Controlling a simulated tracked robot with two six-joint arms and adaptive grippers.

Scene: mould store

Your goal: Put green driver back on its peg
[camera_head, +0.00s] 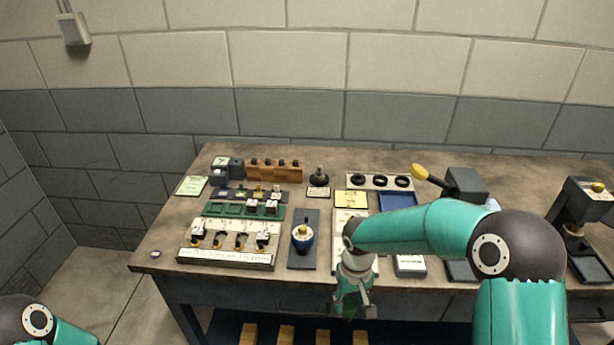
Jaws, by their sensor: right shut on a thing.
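My right gripper (352,306) hangs low in front of the table's front edge, fingers downward, at the lower middle of the view. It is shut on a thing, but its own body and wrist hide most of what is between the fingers. I cannot clearly make out the green driver anywhere. A wooden rack (290,174) with several dark-topped pegs or handles stands at the back left of the table. I cannot tell which peg is the driver's. My left gripper is out of view; only a link of my left arm shows at the lower left corner.
My right arm covers the right middle.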

